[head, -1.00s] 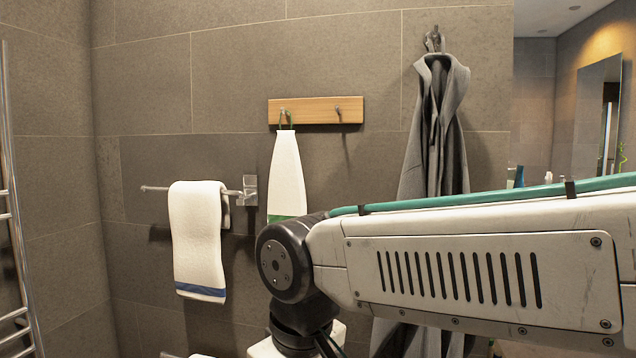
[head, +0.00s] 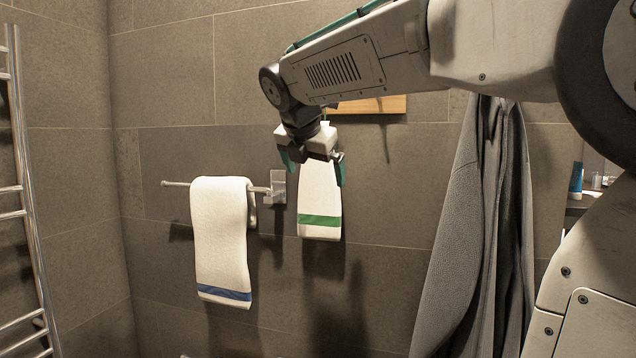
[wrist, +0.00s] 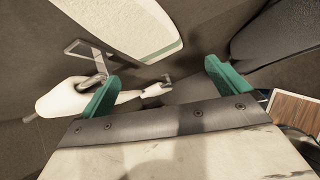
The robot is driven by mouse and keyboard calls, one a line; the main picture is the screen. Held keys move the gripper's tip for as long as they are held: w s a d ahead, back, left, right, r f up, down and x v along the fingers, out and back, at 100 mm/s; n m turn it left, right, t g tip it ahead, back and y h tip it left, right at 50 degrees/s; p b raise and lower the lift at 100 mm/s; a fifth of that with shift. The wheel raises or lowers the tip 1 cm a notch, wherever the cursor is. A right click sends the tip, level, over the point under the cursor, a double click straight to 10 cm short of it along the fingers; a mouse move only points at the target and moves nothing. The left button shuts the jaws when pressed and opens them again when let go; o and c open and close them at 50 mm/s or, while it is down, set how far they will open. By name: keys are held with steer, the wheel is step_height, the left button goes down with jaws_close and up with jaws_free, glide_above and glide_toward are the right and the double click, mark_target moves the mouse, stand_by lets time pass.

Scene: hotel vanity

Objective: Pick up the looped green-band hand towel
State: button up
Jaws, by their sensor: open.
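The white hand towel with a green band (head: 320,190) hangs against the tiled wall, its band near its lower edge. Its upper end and loop are mostly hidden behind my gripper in the head view. In the wrist view this towel (wrist: 120,22) fills the top left to centre, beyond the fingers. My gripper (head: 314,168) is open and empty, with its teal fingers spread to either side of the towel's upper part in the head view. In the wrist view the towel lies outside the gap between the fingertips (wrist: 162,76). I cannot tell whether the fingers touch it.
A blue-band towel (head: 220,235) hangs on a metal bar (head: 176,184) close to the left. The wooden hook board (head: 385,105) is partly behind my arm. A grey robe (head: 480,230) hangs at right, and a heated rail (head: 22,190) stands far left.

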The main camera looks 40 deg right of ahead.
mark_target(318, 175)
steer(key=w+d+f+n, duration=0.1)
steer(key=w+d, duration=0.1)
steer(key=w+d+f+n, duration=0.1)
steer(key=w+d, duration=0.1)
steer(key=w+d+n, duration=0.1)
steer(key=w+d, duration=0.1)
steer(key=shift+w+f+h, duration=0.4)
steer(key=c, duration=0.7)
